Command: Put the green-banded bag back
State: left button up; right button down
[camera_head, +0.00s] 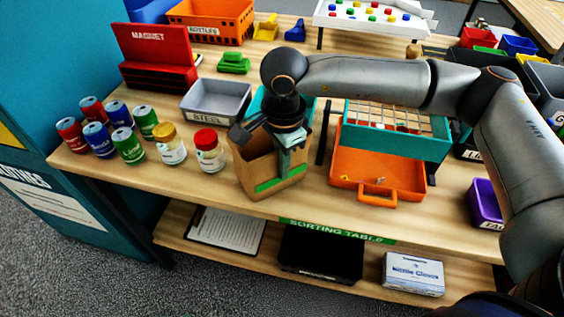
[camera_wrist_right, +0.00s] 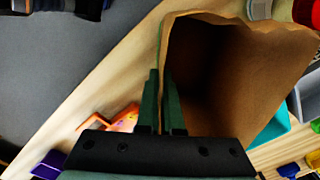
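The green-banded bag (camera_head: 258,172) is an open brown paper bag with a green band low on its front. It is upright at the front middle of the sorting table, and I cannot tell whether its base touches the tabletop. My right gripper (camera_head: 291,150) reaches down to the bag's rim from above. In the right wrist view the bag (camera_wrist_right: 225,85) shows its dark, empty-looking inside. The fingers of my right gripper (camera_wrist_right: 161,105) lie on either side of one bag wall, closed on it. My left gripper is not in view.
Jars (camera_head: 208,151) and several cans (camera_head: 129,146) stand left of the bag. A grey STEEL bin (camera_head: 216,103) is behind it. An orange tray (camera_head: 376,178) and a teal-framed rack (camera_head: 395,143) are to the right. A purple bin (camera_head: 484,204) is at far right.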

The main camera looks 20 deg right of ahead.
jog(key=c, duration=1.5)
grip_release()
jog(key=shift+f, duration=0.2)
jog(key=shift+c, duration=0.2)
jog(key=o, duration=0.5)
jog(key=shift+r, duration=0.1)
jog(key=shift+c, duration=0.2)
notch_tip(320, 180, up, 12)
jog(key=shift+s+r+b, duration=0.2)
jog(key=shift+b, duration=0.1)
